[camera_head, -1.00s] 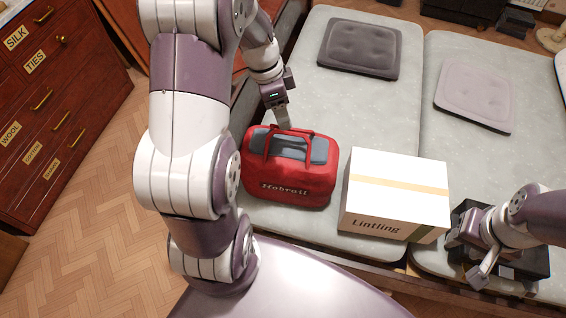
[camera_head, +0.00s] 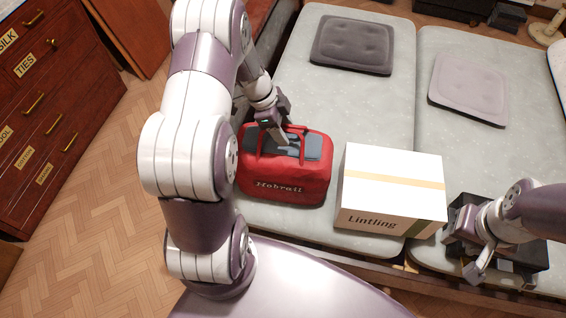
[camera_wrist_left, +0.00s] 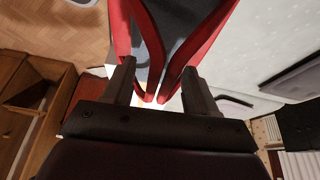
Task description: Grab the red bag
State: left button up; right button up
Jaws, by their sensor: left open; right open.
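The red bag (camera_head: 284,187) with a grey top and "Hobrail" on its front stands upright on the near end of the left mattress. My left gripper (camera_head: 287,140) is at the top of the bag, by its handles. In the left wrist view, the open fingers (camera_wrist_left: 158,88) have the red handle straps (camera_wrist_left: 160,62) between them, with space left on both sides. My right gripper (camera_head: 475,255) is open at the far right, over a black case (camera_head: 530,256), apart from the bag.
A white "Lintling" box (camera_head: 392,185) stands just right of the bag. A dark cushion (camera_head: 352,44) and a grey cushion (camera_head: 470,88) lie farther back on the mattresses. A wooden drawer chest (camera_head: 50,100) is at left, with clear floor beside it.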

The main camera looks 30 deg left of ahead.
pick_arm(q)
grip_shut()
